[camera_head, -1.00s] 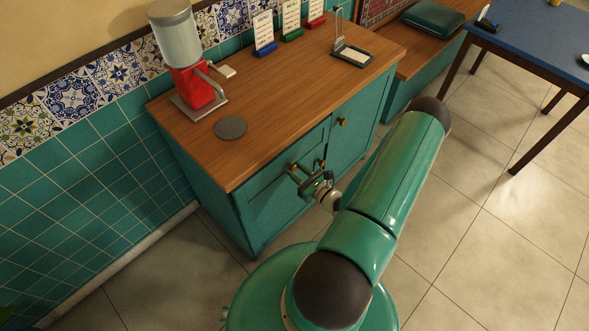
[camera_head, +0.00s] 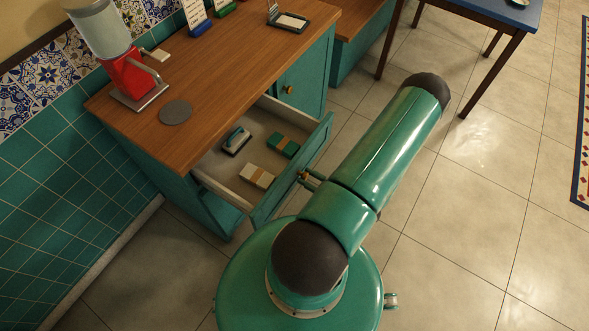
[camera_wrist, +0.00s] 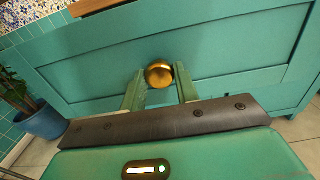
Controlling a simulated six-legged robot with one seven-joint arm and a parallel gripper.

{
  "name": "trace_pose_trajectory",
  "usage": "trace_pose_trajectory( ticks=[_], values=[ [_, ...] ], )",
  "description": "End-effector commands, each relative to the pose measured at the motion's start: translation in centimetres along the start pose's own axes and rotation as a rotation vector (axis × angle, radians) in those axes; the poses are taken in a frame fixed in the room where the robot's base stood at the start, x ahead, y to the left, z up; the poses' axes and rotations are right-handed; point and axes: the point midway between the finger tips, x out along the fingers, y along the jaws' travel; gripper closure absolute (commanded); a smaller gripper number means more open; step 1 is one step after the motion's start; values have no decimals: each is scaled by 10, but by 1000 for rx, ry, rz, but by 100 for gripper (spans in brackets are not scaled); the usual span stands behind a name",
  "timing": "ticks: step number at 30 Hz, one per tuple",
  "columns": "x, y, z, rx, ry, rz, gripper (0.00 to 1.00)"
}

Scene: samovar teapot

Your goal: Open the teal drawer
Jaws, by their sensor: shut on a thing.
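The teal drawer (camera_head: 294,170) stands pulled well out of the teal cabinet with the wooden top. Its inside shows in the head view. In the wrist view the drawer front (camera_wrist: 230,50) fills most of the picture, with a round brass knob (camera_wrist: 159,73) near its middle. My gripper (camera_wrist: 160,84) has its two green fingers on either side of the knob and is shut on it. In the head view my gripper (camera_head: 309,180) is at the drawer front, partly hidden by my arm.
In the drawer lie a stapler-like item (camera_head: 236,140), a green box (camera_head: 283,146) and a beige box (camera_head: 257,176). A red dispenser (camera_head: 128,77) and a grey disc (camera_head: 175,112) are on the cabinet top. A blue table (camera_head: 500,14) stands at upper right. Floor at right is clear.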

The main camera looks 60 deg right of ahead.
Motion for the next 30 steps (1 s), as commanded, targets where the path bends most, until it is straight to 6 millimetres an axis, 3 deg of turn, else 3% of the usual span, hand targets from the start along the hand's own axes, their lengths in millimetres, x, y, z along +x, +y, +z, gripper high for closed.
trace_pose_trajectory(
  ticks=[3, 9, 25, 26, 28, 30],
  values=[
    [-22, -1, -1, -1, 5, -4, 100],
    [-44, 0, -1, -2, 4, -1, 100],
    [-55, 0, 0, 0, 2, 0, 100],
    [-55, 0, 0, 0, 2, 0, 66],
    [-55, 0, 0, 0, 2, -1, 52],
    [-56, 0, -1, 0, 2, -1, 49]
  ],
)
